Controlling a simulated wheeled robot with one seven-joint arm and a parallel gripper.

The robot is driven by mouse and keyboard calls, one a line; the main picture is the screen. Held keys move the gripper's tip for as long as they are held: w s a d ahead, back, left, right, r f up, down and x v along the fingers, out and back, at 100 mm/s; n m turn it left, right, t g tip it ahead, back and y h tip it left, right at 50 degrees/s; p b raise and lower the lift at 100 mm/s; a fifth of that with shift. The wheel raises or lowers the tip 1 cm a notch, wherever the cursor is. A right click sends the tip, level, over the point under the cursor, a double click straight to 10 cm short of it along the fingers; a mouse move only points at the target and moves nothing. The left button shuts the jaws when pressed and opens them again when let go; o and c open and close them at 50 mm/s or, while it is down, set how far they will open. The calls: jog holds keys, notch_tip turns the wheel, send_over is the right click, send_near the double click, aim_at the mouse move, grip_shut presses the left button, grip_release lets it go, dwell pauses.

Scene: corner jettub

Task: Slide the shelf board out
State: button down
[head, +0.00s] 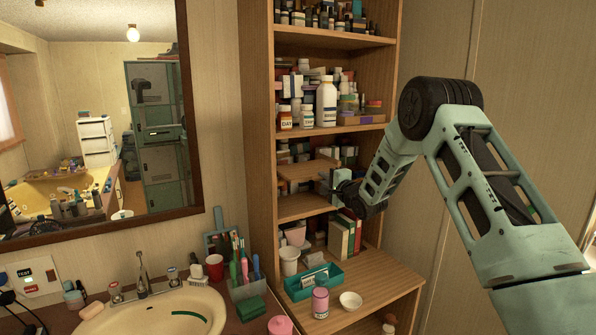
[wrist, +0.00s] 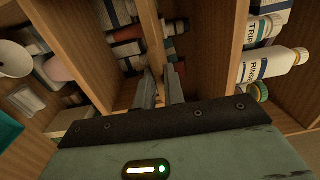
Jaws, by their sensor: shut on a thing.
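The shelf board (head: 308,170) is a light-brown wooden board in the middle bay of the tall wooden cabinet. It lies above a fixed shelf (head: 302,208), with small bottles and boxes behind and above it. My gripper (head: 329,183) reaches in from the right at the board's front. In the wrist view, my two dark fingers (wrist: 163,74) are closed on the front edge of the thin board (wrist: 153,45), one on each side. The board's far end is hidden among the stored things.
Bottles crowd the shelf above, including a large white bottle (head: 326,101). Below stand books (head: 344,235), a teal tray (head: 313,283), a pink jar (head: 320,302) and a white bowl (head: 350,300). The sink counter is at the left.

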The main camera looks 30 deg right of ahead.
jog(key=s+b, duration=0.1)
jog(key=s, duration=1.1)
jog(key=shift+d, duration=0.15)
dwell(0.4)
jog(key=shift+s, duration=0.1)
